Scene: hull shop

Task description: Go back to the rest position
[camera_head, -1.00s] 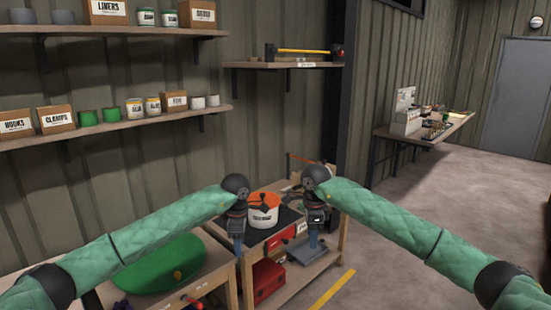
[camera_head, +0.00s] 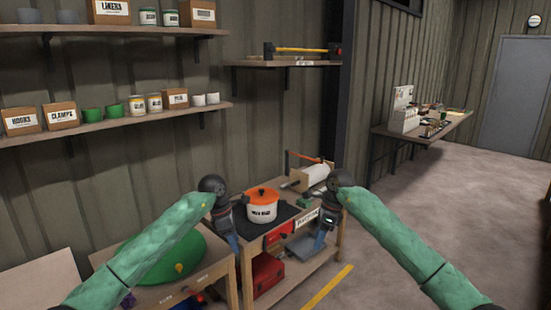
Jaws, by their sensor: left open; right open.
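My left gripper (camera_head: 233,243) hangs downward at the left front edge of the small bench, apart from the white pot. My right gripper (camera_head: 320,240) hangs downward at the right of that bench, over its edge. Both are open and hold nothing that I can see. A white pot with an orange lid (camera_head: 262,205) stands upright on a dark mat (camera_head: 284,213) on the bench, between the two grippers and behind them. My two green-sleeved arms come in from the lower left and lower right.
A green round piece (camera_head: 165,257) lies on the lower left table. A red toolbox (camera_head: 267,272) sits on the bench's lower shelf. A white roll (camera_head: 308,176) lies at the bench's back. Stocked wall shelves (camera_head: 120,123) hang at left. The floor at right (camera_head: 430,215) is clear.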

